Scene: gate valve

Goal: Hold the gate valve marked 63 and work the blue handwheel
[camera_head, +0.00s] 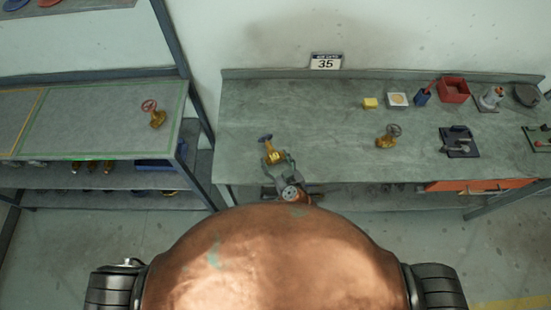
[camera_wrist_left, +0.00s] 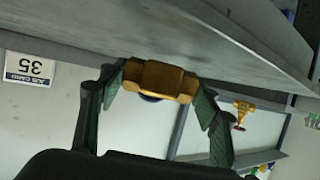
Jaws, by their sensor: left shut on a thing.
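A brass gate valve (camera_head: 272,154) with a blue handwheel (camera_head: 265,138) is at the front left part of the workbench. My left gripper (camera_head: 279,160) is shut on its body. In the left wrist view, the brass body (camera_wrist_left: 158,80) sits between the two fingers, and a sliver of the blue handwheel (camera_wrist_left: 150,98) shows behind it. No number can be read on the valve. The gripper partly covers the valve in the head view. My right gripper is in neither view.
The workbench (camera_head: 330,140) also holds a brass valve with a grey wheel (camera_head: 388,136), a yellow block (camera_head: 370,103), a red bin (camera_head: 454,89) and a dark fixture (camera_head: 458,141). A valve with a red wheel (camera_head: 154,113) stands on the left shelf.

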